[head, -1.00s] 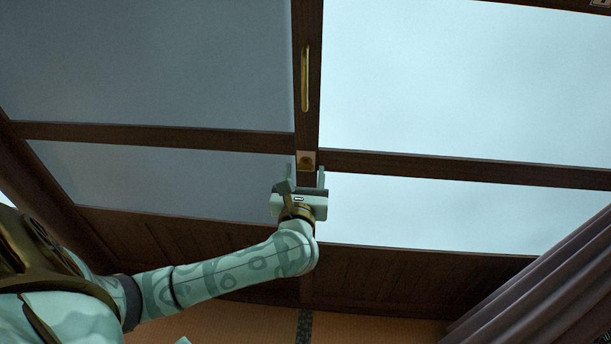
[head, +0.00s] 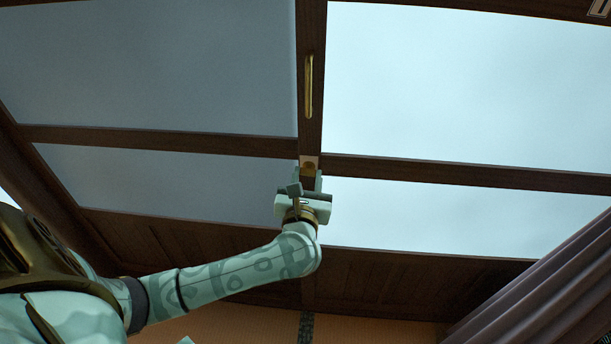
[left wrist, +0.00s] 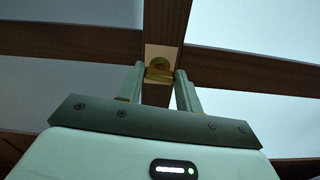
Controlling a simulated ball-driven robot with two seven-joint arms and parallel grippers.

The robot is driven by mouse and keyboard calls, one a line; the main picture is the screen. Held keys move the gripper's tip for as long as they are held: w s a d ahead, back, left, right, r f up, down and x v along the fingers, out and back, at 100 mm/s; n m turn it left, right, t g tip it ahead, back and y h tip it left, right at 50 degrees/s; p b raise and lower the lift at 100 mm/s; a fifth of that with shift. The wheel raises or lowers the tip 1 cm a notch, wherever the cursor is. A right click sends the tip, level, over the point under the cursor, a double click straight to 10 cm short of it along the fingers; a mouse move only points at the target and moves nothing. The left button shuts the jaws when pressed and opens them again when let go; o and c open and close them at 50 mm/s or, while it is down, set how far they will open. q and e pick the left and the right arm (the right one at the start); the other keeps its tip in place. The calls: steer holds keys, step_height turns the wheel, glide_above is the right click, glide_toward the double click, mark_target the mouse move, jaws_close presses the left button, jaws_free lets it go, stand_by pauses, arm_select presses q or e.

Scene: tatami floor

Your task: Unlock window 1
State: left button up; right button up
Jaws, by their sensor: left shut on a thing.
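The window (head: 450,100) has a dark wooden frame with a middle upright. A small brass lock (head: 309,164) sits on a pale plate on that upright, where the crossbars meet. It also shows in the left wrist view (left wrist: 159,69), between my fingertips. My left gripper (head: 308,182) is just below the plate in the head view, its fingers drawn together. In the left wrist view my left gripper (left wrist: 160,84) is shut on the lock, one finger on each side. The fingers hide part of the lock. My right gripper is not in view.
A long brass handle (head: 309,86) is fixed to the upright above the lock. A grey-purple curtain (head: 550,285) hangs at the lower right. Dark wooden panelling (head: 400,275) runs below the panes.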

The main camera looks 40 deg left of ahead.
arm_select(q)
steer(key=m+p, duration=0.4)
steer(key=shift+d+r, duration=0.1)
steer(key=shift+r, duration=0.1)
steer(key=m+p, duration=0.4)
steer(key=shift+f+m, duration=0.1)
steer(key=shift+m, duration=0.3)
steer(key=m+p, duration=0.1)
steer(key=m, duration=0.1)
steer(key=m+p, duration=0.2)
steer(key=shift+d+f+m, duration=0.15)
steer(key=shift+f+m, duration=0.05)
steer(key=shift+m, duration=0.1)
steer(key=shift+f+m+p, duration=0.15)
steer(key=shift+m+p, duration=0.7)
steer(key=shift+m, duration=0.65)
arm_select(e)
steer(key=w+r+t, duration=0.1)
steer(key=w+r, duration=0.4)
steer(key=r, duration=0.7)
arm_select(q)
steer(key=shift+f+m, duration=0.1)
steer(key=shift+m, duration=0.2)
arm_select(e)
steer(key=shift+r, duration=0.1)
arm_select(q)
steer(key=o, duration=1)
